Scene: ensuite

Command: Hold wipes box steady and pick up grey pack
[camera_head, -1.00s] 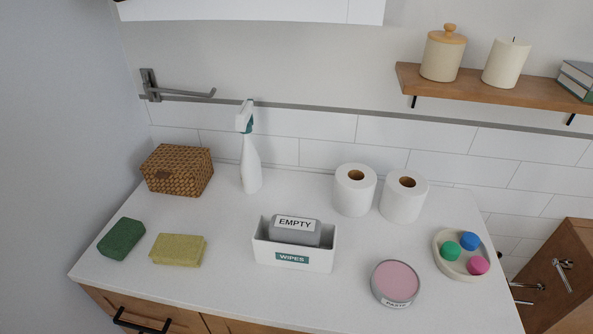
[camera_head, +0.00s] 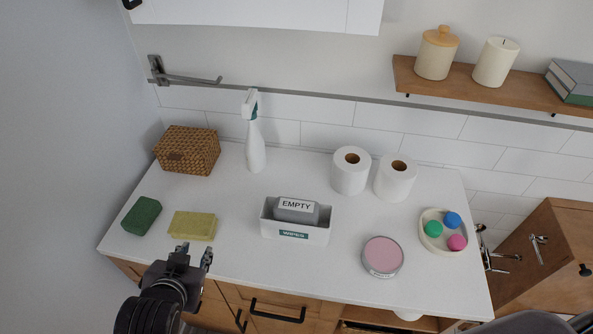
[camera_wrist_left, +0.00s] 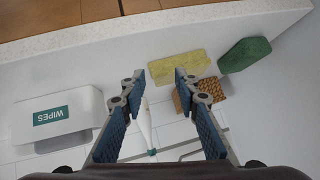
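The white wipes box (camera_head: 268,228), with a green "WIPES" label, stands on the white counter. It also shows in the left wrist view (camera_wrist_left: 85,103). The grey pack (camera_head: 297,215), labelled "EMPTY", sits inside the box with its top above the rim. My left gripper (camera_head: 192,252) is open and empty at the counter's front edge, left of the box and near the yellow sponge. Its two blue-padded fingers stand apart in the left wrist view (camera_wrist_left: 152,92). My right gripper is not in view; a dark rounded shape shows at the bottom right.
A yellow sponge (camera_head: 193,226) and a green sponge (camera_head: 141,215) lie left of the box. A wicker basket (camera_head: 187,150), spray bottle (camera_head: 256,150) and paper rolls (camera_head: 350,172) stand behind. A pink-topped tin (camera_head: 382,256) and a tray (camera_head: 427,238) of coloured balls are right.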

